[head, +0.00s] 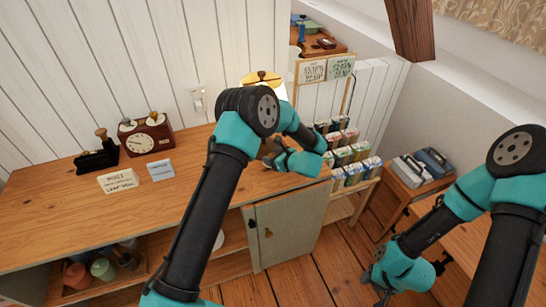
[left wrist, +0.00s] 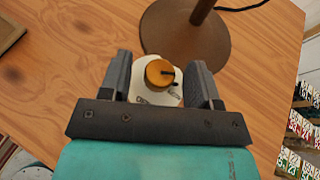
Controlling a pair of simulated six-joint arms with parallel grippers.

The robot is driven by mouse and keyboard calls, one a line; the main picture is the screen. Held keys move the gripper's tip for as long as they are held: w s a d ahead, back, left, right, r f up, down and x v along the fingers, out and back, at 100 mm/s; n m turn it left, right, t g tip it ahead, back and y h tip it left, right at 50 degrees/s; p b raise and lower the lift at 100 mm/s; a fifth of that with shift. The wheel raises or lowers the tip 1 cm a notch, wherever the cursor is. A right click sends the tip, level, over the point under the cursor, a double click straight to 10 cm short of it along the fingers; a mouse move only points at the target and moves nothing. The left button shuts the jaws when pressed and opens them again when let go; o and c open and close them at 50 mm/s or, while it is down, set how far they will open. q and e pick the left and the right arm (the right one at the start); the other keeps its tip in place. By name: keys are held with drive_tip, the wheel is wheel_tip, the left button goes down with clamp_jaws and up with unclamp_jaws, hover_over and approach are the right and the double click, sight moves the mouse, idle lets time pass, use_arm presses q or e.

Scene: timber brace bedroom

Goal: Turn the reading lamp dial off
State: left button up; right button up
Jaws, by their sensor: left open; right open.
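The reading lamp's dial (left wrist: 160,73) is a round orange-brown knob with a dark pointer mark on a small white printed plate. It sits beside the lamp's round brown base (left wrist: 185,42) on the wooden top. My left gripper (left wrist: 161,64) is open, with one finger on each side of the dial; I cannot tell whether either finger touches it. In the head view my left arm hides the dial and most of the lamp, and the lit yellow lamp shade (head: 262,78) shows behind it. My right gripper (head: 382,290) is open and empty, low at the right.
A clock (head: 146,138), a black stamp-like item (head: 97,158) and small cards (head: 118,181) stand on the left of the cabinet top (head: 60,215). A rack of small packets (head: 345,155) stands right of the cabinet. A cabinet door (head: 290,228) hangs open below.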

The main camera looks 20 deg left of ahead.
use_arm(q)
drive_tip(key=c, duration=0.9)
drive_tip(key=shift+c, duration=0.2)
drive_tip(key=shift+m+t+h, duration=0.3)
drive_tip(key=m+t+h, duration=0.1)
drive_tip(key=m, duration=0.1)
drive_tip(key=m+t+h, duration=0.2)
drive_tip(key=shift+s+a, duration=0.15)
drive_tip(key=shift+s, duration=0.05)
drive_tip(key=m+t+h, duration=0.2)
drive_tip(key=m+h, duration=0.1)
drive_tip(key=shift+a+m+t+h, duration=0.1)
drive_tip(key=shift+m+t+h, duration=0.2)
drive_tip(key=m+h, duration=0.2)
drive_tip(key=m+t+h, duration=0.1)
drive_tip(key=m+h, duration=0.1)
drive_tip(key=shift+s+a+h, duration=0.1)
drive_tip(key=shift+a+h, duration=0.1)
drive_tip(key=shift+h, duration=0.1)
drive_tip(key=shift+m+h, duration=1.6)
drive_tip(key=shift+h, duration=0.5)
